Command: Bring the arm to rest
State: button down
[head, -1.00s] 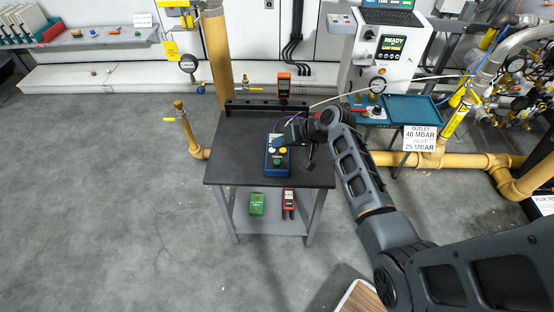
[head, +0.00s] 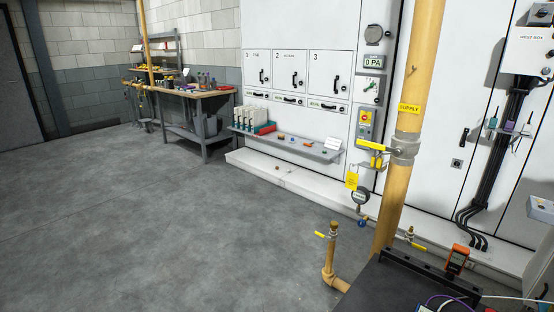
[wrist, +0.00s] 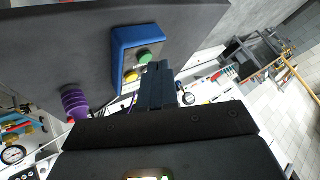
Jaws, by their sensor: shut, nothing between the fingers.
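My gripper (wrist: 157,86) shows in the wrist view with its dark fingers together and nothing between them. A blue handheld instrument (wrist: 120,58) with a green and a yellow knob is just beyond the fingertips, on the dark tabletop (wrist: 60,50). I cannot tell whether the fingers touch it.
An orange meter (head: 457,260) stands at the table's back rail. A yellow supply pipe (head: 405,160) rises behind the table, with a short valved pipe (head: 331,255) on its left. A wall shelf (head: 290,146) and a workbench (head: 190,92) stand farther back. The floor (head: 160,220) at left is clear.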

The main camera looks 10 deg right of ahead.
jog(key=s+a+r+n+t+h, duration=0.1)
jog(key=s+a+r, duration=0.1)
jog(key=s+a, duration=0.6)
jog(key=s+a+r+n+t+h, duration=0.1)
jog(key=s+a+r+n+h, duration=0.15)
jog(key=s, duration=0.85)
jog(key=s+a+r+n+t+y, duration=0.1)
jog(key=s+a+r, duration=0.4)
jog(key=r, duration=0.5)
jog(key=s+a+r+n+t+y, duration=0.1)
jog(key=s+a+r+t, duration=0.2)
jog(key=r, duration=0.7)
jog(key=s+a, duration=0.2)
jog(key=s, duration=0.2)
jog(key=shift+s+y, duration=0.2)
jog(key=shift+y, duration=0.15)
jog(key=shift+n, duration=0.25)
dwell(3.1)
